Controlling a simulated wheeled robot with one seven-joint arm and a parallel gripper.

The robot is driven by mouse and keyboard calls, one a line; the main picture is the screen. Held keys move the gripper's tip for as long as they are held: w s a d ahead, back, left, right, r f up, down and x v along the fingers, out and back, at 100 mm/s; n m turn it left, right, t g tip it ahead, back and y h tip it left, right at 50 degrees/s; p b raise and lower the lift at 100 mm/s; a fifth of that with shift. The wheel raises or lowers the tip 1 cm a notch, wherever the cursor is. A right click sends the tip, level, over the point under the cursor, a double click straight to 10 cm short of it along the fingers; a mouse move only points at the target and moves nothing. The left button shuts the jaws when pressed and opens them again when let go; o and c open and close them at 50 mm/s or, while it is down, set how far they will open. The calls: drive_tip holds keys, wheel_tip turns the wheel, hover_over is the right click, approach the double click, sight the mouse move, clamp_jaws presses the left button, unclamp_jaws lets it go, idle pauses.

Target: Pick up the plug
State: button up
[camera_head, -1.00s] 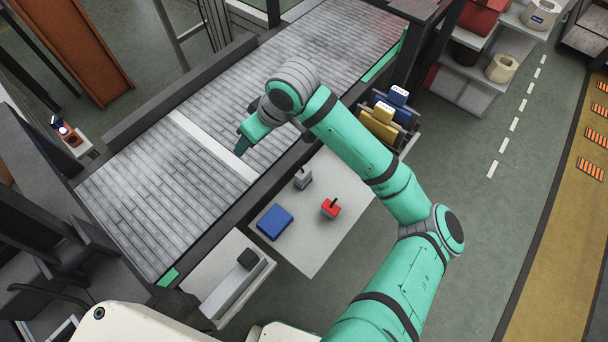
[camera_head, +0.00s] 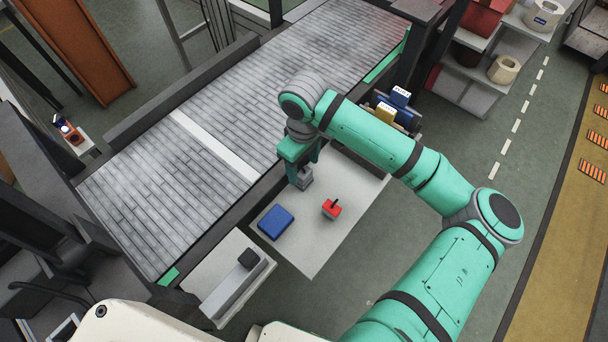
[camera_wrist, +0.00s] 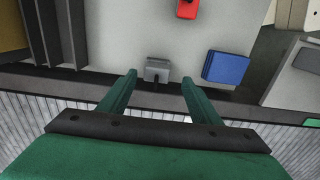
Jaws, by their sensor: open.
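A small grey block with a dark peg (camera_head: 306,180), which looks like the plug, sits on the white table (camera_head: 338,235) near the conveyor edge. In the wrist view the grey block (camera_wrist: 157,68) lies just beyond my fingertips, between their lines. My gripper (camera_head: 306,176) is over the block in the head view and partly hides it. In the wrist view my gripper (camera_wrist: 159,84) has its two green fingers spread wide and nothing between them is held. I cannot tell the height gap exactly.
A red block with a black lever (camera_head: 331,208) and a blue box (camera_head: 276,222) share the table. A grey conveyor (camera_head: 170,190) runs alongside. A grey tray with a black item (camera_head: 235,290) stands at the lower left. Blue and yellow bins (camera_head: 400,112) stand behind.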

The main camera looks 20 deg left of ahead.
sight(305, 172)
drive_tip(key=shift+w+f, duration=0.15)
drive_tip(key=shift+f, duration=1.1)
drive_tip(key=shift+w+f, duration=0.15)
drive_tip(key=shift+f, duration=1.1)
drive_tip(key=shift+w, duration=0.1)
drive_tip(key=c, duration=1.1)
